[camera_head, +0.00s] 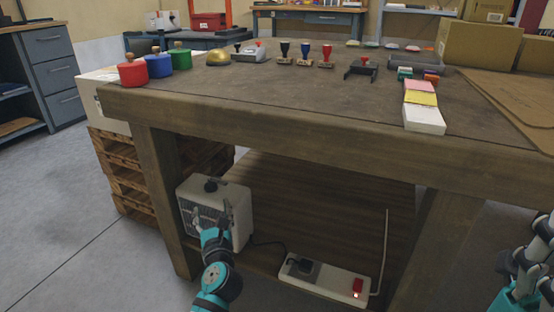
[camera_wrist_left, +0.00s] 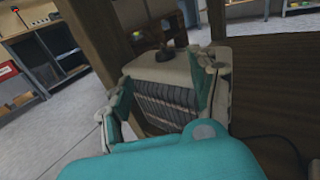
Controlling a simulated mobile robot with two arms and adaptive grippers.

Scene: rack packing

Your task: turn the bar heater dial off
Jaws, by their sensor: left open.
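The bar heater (camera_head: 236,205) is a cream box with a dark front grille, standing on the lower shelf under the table at the left. Its black dial (camera_head: 211,185) sits on top; the dial also shows in the left wrist view (camera_wrist_left: 171,56). My left gripper (camera_head: 212,213) is in front of the heater. In the left wrist view its two fingers (camera_wrist_left: 158,95) are spread apart on either side of the grille, with nothing between them that I can see held. The dial lies beyond and above the fingertips. My right gripper (camera_head: 517,298) is only partly visible at the lower right edge.
A white power strip (camera_head: 325,280) with a black plug and a lit red switch lies right of the heater, a cable running between them. The wooden table (camera_head: 300,119) overhangs the heater. A table leg (camera_head: 165,200) stands close to its left. Wooden pallets (camera_head: 122,175) are farther left.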

